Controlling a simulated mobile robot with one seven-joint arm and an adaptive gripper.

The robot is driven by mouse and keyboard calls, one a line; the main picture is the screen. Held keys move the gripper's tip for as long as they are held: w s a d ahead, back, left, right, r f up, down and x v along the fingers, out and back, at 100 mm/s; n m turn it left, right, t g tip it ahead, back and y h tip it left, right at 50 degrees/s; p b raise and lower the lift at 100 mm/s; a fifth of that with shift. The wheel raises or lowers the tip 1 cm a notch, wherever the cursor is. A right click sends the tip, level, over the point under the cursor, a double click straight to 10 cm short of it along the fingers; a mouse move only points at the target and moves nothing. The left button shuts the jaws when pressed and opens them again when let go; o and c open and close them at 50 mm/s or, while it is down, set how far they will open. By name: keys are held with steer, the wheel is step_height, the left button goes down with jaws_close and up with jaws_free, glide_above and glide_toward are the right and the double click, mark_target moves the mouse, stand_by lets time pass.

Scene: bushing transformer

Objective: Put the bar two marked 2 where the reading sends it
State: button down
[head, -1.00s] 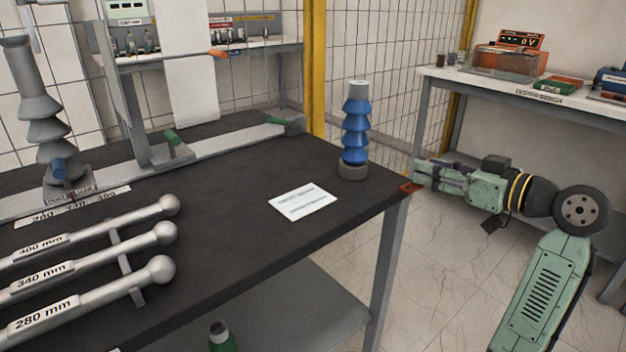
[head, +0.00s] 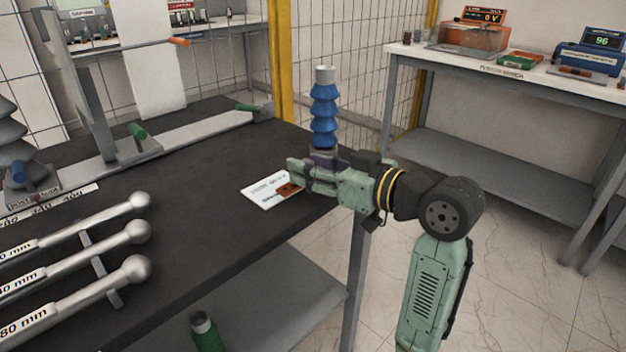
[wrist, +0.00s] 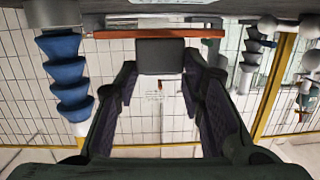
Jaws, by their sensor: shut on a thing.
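My gripper (head: 302,178) is over the right end of the dark table, in front of the blue insulator. It is shut on a copper-brown bar (head: 289,190), whose end shows at the fingertips above the white card (head: 262,190). In the wrist view the bar (wrist: 120,34) runs crosswise beyond the fingers (wrist: 162,85), with a dark grey block (wrist: 160,57) between them. No number 2 can be read on it. On the back bench, an orange meter (head: 484,15) reads 0 V and a blue meter (head: 590,60) reads 96.
The ribbed blue insulator (head: 325,115) stands upright close behind my gripper. Silver ball-ended rods (head: 100,222) lie at left on a rack. A metal rail (head: 190,130) with green handles crosses the table. A green bottle (head: 206,332) stands below. The table's middle is clear.

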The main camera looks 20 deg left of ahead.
steer(key=shift+f, duration=1.7)
steer(key=shift+f, duration=0.1)
steer(key=c, duration=1.1)
jaws_free()
steer(key=shift+o, duration=0.2)
